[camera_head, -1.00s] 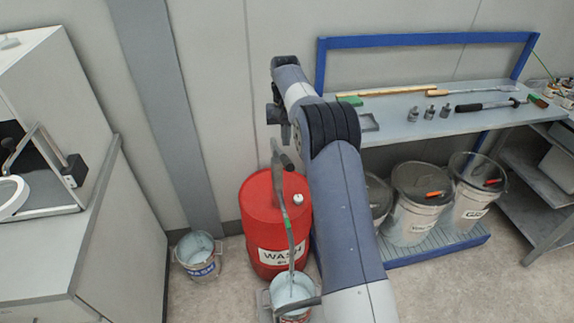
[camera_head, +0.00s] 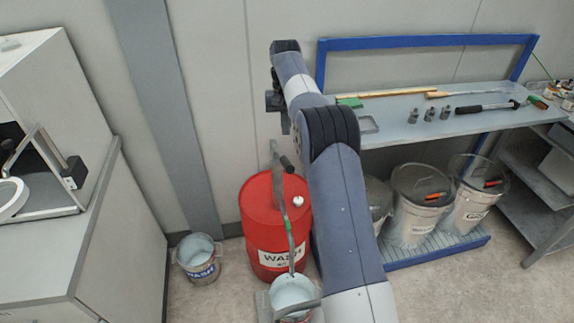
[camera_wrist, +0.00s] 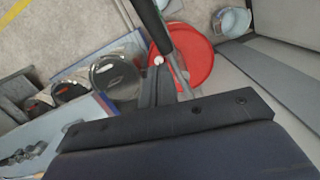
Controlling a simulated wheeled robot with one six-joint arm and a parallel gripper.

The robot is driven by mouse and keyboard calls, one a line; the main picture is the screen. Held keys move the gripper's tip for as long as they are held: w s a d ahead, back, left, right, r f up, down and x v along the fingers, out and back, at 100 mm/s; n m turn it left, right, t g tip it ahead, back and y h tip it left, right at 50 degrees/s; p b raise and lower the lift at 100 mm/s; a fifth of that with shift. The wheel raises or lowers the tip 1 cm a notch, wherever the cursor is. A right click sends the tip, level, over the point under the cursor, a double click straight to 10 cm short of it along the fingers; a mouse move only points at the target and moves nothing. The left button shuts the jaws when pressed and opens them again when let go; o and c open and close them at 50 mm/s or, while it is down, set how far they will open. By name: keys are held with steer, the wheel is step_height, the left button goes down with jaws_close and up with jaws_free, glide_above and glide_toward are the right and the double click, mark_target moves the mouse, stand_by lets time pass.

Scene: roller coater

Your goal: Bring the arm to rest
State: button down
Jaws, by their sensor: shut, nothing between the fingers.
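My arm reaches from the bottom right of the head view toward the back wall, bent at a dark ribbed joint. Its far end, with my gripper (camera_head: 284,124), is raised above a red drum, left of the shelf. The gripper is small and partly hidden there. In the wrist view, dark grey fingers (camera_wrist: 157,76) show shut and empty in front of a wide dark block. They overlap the edge of the red drum in the picture. The gripper looks clear of the drum, but I cannot tell the exact gap.
A blue-framed shelf (camera_head: 396,131) with tools stands right, lidded bins (camera_head: 412,215) below. A white cabinet (camera_head: 105,235) fills the left.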

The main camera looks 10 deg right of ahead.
glide_above(286, 157)
steer(key=shift+w+f, duration=0.1)
steer(key=shift+f, duration=2.25)
